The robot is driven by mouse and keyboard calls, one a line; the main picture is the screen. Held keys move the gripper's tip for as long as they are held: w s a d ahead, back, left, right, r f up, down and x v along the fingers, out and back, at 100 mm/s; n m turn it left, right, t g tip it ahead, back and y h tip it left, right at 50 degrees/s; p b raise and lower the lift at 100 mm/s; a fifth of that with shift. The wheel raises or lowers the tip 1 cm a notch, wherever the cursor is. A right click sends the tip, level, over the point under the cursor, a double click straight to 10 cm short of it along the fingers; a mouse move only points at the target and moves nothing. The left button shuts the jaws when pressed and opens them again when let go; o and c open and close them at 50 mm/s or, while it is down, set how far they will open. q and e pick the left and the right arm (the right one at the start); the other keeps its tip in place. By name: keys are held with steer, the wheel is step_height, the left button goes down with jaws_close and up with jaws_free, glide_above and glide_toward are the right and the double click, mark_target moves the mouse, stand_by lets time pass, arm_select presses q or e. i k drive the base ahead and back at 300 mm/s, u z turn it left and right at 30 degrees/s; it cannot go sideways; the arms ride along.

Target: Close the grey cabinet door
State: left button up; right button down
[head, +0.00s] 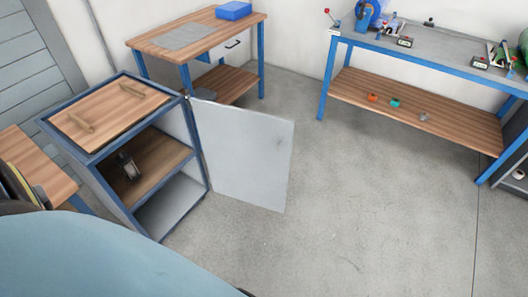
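The grey cabinet (103,155) stands at the left with a blue frame and a wooden board on top. Its flat grey door (243,155) hangs wide open, swung out to the right from the cabinet's right front edge. The open front shows a wooden shelf with a small dark metal object (128,166) on it, and a bare grey bottom compartment. Neither of my grippers shows in the head view, and nothing is seen touching the door.
A wooden workbench (217,32) with a blue box (233,10) stands behind the cabinet. A long blue-framed bench (415,103) with tools is at the right. Another wooden top (38,163) is at the left edge. The concrete floor (350,215) right of the door is clear.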

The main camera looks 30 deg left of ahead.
mark_target(239, 145)
steer(key=i, duration=3.5)
steer(key=u, duration=3.95)
steer(key=k, duration=0.25)
steer(key=z, duration=1.25)
steer(key=i, duration=0.2)
steer(key=u, duration=0.95)
